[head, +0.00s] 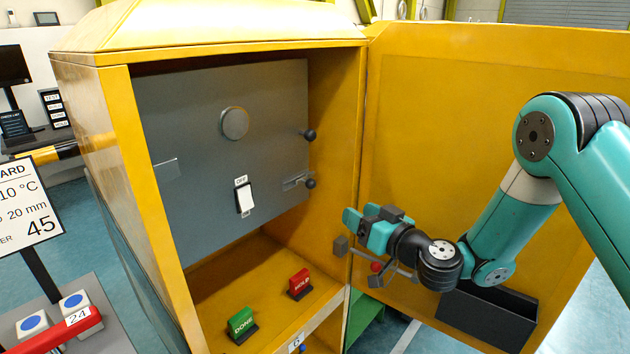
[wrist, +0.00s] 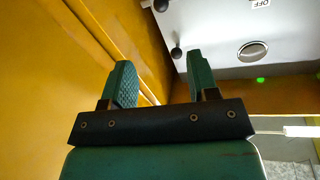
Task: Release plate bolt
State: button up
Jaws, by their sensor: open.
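A grey plate (head: 200,150) fills the back of the open yellow cabinet. At its right edge sit two black knobs, an upper knob (head: 309,134) and a lower knob (head: 310,183). The lower one is on a small metal slide bracket (head: 292,183), which looks like a bolt. In the wrist view the upper knob (wrist: 176,53) and lower knob (wrist: 160,6) show beyond the fingers, with the plate (wrist: 215,30) turned upside down. My gripper (head: 356,216) is open and empty, right of and below the knobs, apart from them; its fingers (wrist: 160,85) show in the wrist view.
The yellow cabinet door (head: 450,130) stands open behind my arm. The plate carries a round disc (head: 234,123) and a white switch (head: 244,198) with an OFF label. A green block (head: 241,323) and a red block (head: 299,283) stand on the cabinet floor. A dark bin (head: 487,314) is on the door.

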aim_at(314, 186)
jog(key=p+x, duration=0.9)
jog(key=x, duration=0.7)
jog(key=shift+s, duration=0.1)
jog(key=shift+c, duration=0.4)
